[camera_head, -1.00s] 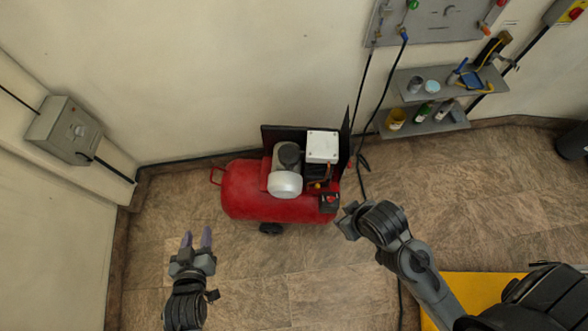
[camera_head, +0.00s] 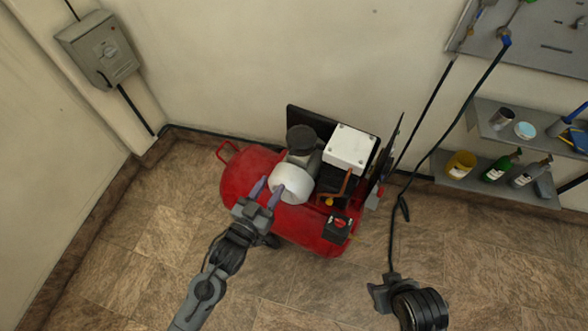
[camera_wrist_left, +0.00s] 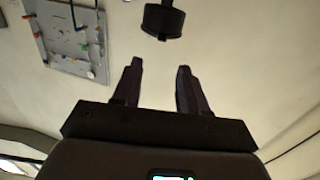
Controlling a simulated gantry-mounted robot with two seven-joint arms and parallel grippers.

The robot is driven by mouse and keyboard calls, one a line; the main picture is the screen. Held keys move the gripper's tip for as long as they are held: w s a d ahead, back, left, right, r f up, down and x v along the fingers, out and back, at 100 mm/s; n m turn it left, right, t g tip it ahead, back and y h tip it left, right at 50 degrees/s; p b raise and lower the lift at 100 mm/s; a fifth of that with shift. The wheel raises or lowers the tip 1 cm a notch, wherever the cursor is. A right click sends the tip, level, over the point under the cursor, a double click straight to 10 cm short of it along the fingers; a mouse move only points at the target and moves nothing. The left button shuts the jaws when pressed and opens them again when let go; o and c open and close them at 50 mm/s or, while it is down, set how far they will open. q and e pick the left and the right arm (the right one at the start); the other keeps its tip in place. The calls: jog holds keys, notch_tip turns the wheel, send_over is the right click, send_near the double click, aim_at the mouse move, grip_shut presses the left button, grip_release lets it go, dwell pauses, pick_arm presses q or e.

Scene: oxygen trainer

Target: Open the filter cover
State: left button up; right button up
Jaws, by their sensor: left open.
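The red compressor (camera_head: 305,222) stands on the floor against the wall. A dark round filter cover (camera_head: 301,138) sits on top of it, behind the white cylinder (camera_head: 291,181). My left gripper (camera_head: 270,186) is open and empty, in front of the white cylinder in the head view and short of the dark cover. In the left wrist view its two fingers (camera_wrist_left: 160,68) are apart, and a dark cylindrical part (camera_wrist_left: 163,20), apparently the filter, shows beyond the tips. My right gripper (camera_head: 381,291) is at the lower right, away from the compressor; its fingers are not clear.
A white box (camera_head: 349,148) and a copper-coloured pipe (camera_head: 345,188) are right of the cover. A black panel (camera_head: 300,114) stands behind. Shelves (camera_head: 500,183) with bottles and a hanging hose (camera_head: 448,120) are at right. A grey switch box (camera_head: 98,48) hangs on the left wall.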

pick_arm(q)
jog(key=b, duration=0.3)
send_near(299, 140)
jog(key=x, duration=0.3)
jog(key=shift+w+d+f, duration=0.1)
jog(key=shift+w+f, duration=0.25)
pick_arm(e)
notch_tip(299, 140, down, 3)
jog(key=shift+f, duration=0.15)
pick_arm(q)
grip_shut()
